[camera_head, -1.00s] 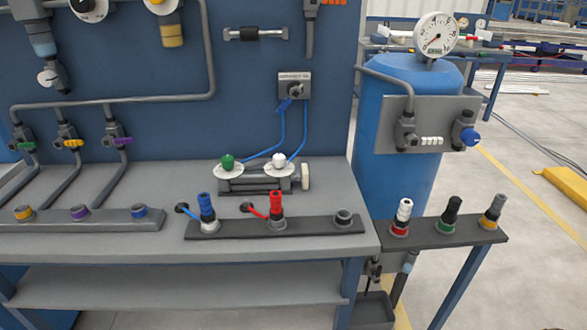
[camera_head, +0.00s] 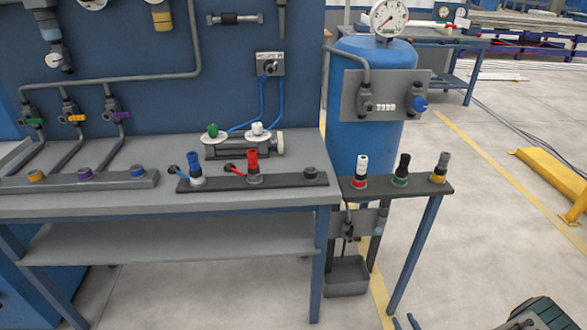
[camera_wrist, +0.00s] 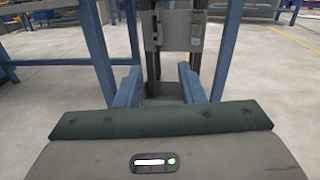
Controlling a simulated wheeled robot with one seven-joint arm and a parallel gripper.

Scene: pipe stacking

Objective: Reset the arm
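My gripper (camera_wrist: 158,80) is open and empty in the wrist view, its two blue fingers apart with floor and bench parts beyond. Part of my arm shows at the lower right of the head view, well in front of the bench. A blue pipe piece (camera_head: 195,164) and a red pipe piece (camera_head: 252,162) stand upright on the dark holder bar (camera_head: 290,182); its right socket (camera_head: 310,172) is empty.
The grey bench (camera_head: 100,205) has blue legs and a lower shelf. A blue tank (camera_head: 365,145) with a gauge (camera_head: 389,18) stands behind the side shelf. A grey bin (camera_head: 347,278) is below. A yellow barrier (camera_head: 555,180) lies right; open floor (camera_head: 490,230) is between.

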